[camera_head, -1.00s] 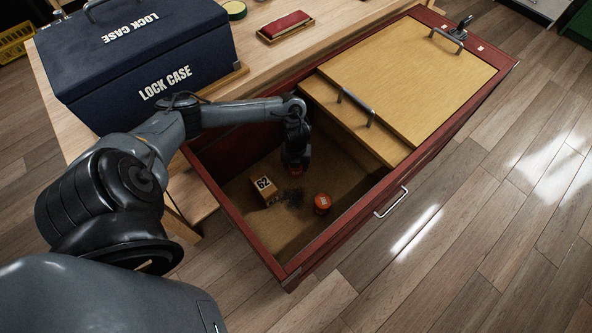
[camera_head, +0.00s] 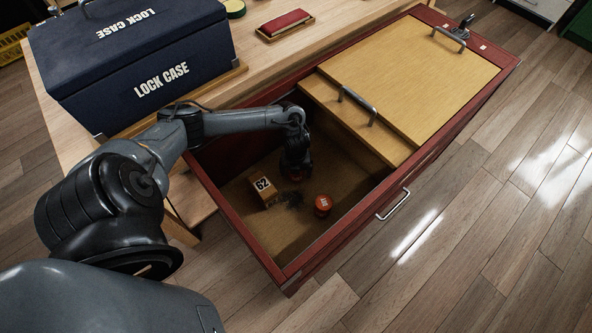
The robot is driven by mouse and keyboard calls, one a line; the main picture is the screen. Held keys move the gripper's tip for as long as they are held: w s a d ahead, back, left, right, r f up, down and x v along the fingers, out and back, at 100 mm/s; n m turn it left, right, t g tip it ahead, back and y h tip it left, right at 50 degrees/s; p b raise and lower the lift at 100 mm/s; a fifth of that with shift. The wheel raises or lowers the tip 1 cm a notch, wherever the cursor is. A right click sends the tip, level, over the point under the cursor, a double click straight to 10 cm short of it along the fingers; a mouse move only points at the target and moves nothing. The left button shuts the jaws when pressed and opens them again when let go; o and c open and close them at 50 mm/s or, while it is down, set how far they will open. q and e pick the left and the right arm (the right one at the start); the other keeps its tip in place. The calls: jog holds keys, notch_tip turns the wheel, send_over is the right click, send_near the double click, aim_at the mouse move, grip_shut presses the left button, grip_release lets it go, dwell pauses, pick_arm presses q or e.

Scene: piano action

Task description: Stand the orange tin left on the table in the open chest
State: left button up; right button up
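The open chest (camera_head: 262,258) has dark red walls and a pale wooden floor. My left arm reaches over its near-left wall, and my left gripper (camera_head: 296,174) points down inside the open part. A small red-orange tin (camera_head: 296,179), mostly hidden by the gripper and in shadow, shows at the fingertips and appears held. Another orange tin (camera_head: 323,205) with a pale label stands on the chest floor, to the right of and nearer than the gripper. Whether the held tin touches the floor cannot be told. My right gripper is not in view.
Wooden panels with handles (camera_head: 410,72) cover the far part. The table holds a blue lock case (camera_head: 140,65) and a red pad (camera_head: 285,23).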

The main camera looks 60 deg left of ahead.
pick_arm(q)
notch_tip(320, 180, up, 12)
jog(key=p, duration=0.6)
jog(key=shift+r, duration=0.15)
dwell(0.4)
